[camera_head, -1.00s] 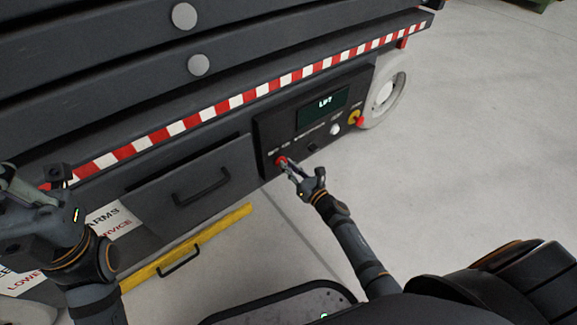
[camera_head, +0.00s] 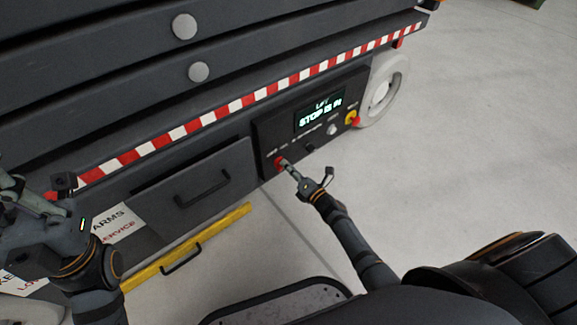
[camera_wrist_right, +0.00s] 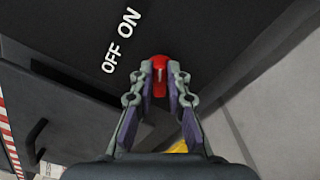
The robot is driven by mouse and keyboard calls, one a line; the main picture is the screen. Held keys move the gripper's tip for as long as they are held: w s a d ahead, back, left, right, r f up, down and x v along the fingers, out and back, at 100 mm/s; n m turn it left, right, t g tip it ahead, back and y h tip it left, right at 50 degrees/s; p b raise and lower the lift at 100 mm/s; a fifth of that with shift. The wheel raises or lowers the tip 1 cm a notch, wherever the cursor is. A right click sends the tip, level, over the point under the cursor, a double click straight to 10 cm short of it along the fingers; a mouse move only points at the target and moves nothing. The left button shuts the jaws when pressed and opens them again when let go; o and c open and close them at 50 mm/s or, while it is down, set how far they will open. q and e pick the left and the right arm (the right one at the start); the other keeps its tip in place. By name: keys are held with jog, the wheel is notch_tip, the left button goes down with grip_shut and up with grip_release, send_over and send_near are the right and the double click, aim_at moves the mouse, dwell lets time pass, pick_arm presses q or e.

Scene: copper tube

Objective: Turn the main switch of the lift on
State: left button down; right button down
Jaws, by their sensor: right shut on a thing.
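The main switch is a small red knob (camera_head: 280,162) at the lower left of the lift's black control panel (camera_head: 265,140). In the right wrist view the red knob (camera_wrist_right: 159,72) sits between my fingertips, beside the white OFF and ON labels (camera_wrist_right: 121,41). My right gripper (camera_wrist_right: 160,85) is shut on it; it also shows in the head view (camera_head: 287,167). I cannot tell which label the knob points to. The panel screen (camera_head: 320,112) is lit and reads "LIFT" and "STOP IS IN". My left gripper (camera_head: 45,215) is at the left edge, its fingers unclear.
A red stop button on a yellow base (camera_head: 352,118) and a white button (camera_head: 333,130) are on the panel's right side. A drawer with a black handle (camera_head: 202,190) is left of the panel. A yellow bar (camera_head: 215,230) lies below. The floor to the right is clear.

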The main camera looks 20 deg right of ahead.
jog(key=shift+m, duration=0.3)
jog(key=c, duration=1.3)
grip_release()
jog(key=v, duration=1.2)
